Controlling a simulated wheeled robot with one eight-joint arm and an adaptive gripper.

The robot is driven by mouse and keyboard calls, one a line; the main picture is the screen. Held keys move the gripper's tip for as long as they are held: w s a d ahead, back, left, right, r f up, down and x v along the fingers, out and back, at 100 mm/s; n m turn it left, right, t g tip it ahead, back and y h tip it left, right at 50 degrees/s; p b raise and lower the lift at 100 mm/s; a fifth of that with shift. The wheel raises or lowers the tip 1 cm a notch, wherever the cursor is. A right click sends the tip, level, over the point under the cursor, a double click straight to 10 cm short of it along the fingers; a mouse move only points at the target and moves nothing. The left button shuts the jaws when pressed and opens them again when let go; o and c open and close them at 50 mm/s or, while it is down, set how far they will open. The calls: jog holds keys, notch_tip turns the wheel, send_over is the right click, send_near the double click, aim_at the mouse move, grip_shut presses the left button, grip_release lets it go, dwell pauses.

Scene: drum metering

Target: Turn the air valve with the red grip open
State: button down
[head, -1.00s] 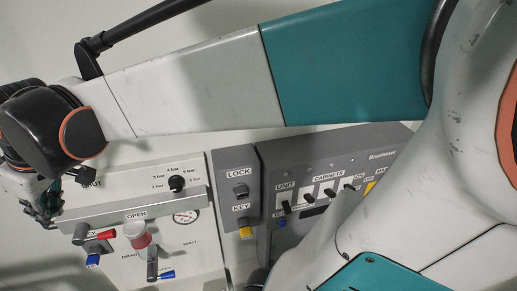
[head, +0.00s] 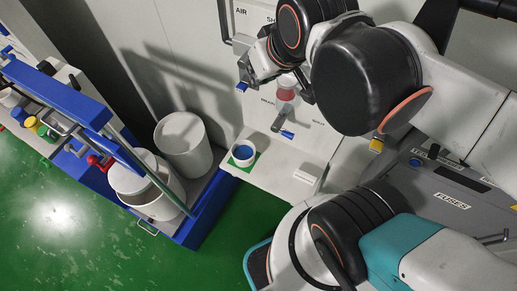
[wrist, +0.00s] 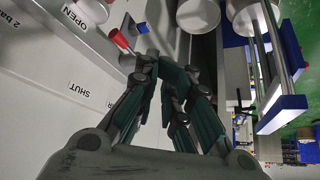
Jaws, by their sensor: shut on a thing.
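The air valve's red grip (wrist: 120,39) shows in the wrist view just beyond and left of my fingertips, with a metal part beside it. Its tip points up toward the side of the OPEN label. In the head view my gripper (head: 268,72) is against the white panel (head: 228,95), below the AIR label. The OPEN (wrist: 76,18) and SHUT (wrist: 84,91) labels are readable in the wrist view.
A blue cart (head: 205,214) with white buckets (head: 184,145) stands left. Green floor is open in front.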

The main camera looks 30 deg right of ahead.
notch_tip(320, 180, down, 37)
jog(key=s+b, duration=0.2)
jog(key=b, duration=3.3)
jog(key=shift+f, duration=0.1)
jog(key=w+d+r+n+g+h+p, duration=0.15)
jog(key=w+r+n+p, duration=0.25)
jog(key=r+n+p, duration=0.75)
jog(key=w+d+r+n+g+p, duration=0.15)
jog(key=w+r+n+p, duration=0.35)
jog(key=r+p, duration=0.75)
jog(key=w+r+n+g+h+p, duration=0.1)
jog(key=w+r+n+g+p, duration=0.45)
jog(key=r, duration=1.15)
notch_tip(320, 180, down, 14)
jog(key=d+n+t+p, duration=0.2)
jog(key=n, duration=0.1)
jog(key=shift+s+d+r+t, duration=0.15)
jog(key=shift+s+d+t, duration=0.1)
jog(key=shift+d+t, duration=0.1)
